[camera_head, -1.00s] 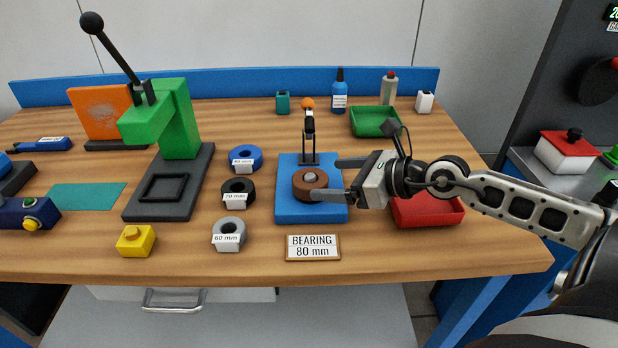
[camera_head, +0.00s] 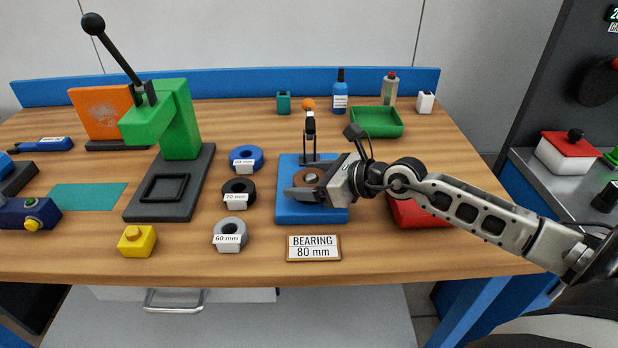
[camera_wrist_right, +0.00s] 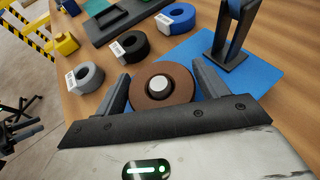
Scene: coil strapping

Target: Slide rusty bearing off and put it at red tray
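The rusty bearing (camera_head: 309,178), a brown ring with a pale centre, sits low on the blue base plate (camera_head: 310,214). In the wrist view the bearing (camera_wrist_right: 162,105) surrounds a silver pin (camera_wrist_right: 159,83). My right gripper (camera_head: 302,184) reaches in from the right, low over the plate, with a finger on each side of the bearing. It also shows in the wrist view (camera_wrist_right: 162,86); whether both fingers press on the ring is unclear. The red tray (camera_head: 415,211) lies right of the plate, partly hidden by my right arm. My left gripper is not in view.
A black upright fixture (camera_head: 310,134) with an orange knob stands behind the bearing. Blue, black and grey labelled rings (camera_head: 238,191) line the left. A green tray (camera_head: 377,122) is behind, and a "BEARING 80 mm" sign (camera_head: 313,248) is in front. A green press (camera_head: 175,125) stands farther left.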

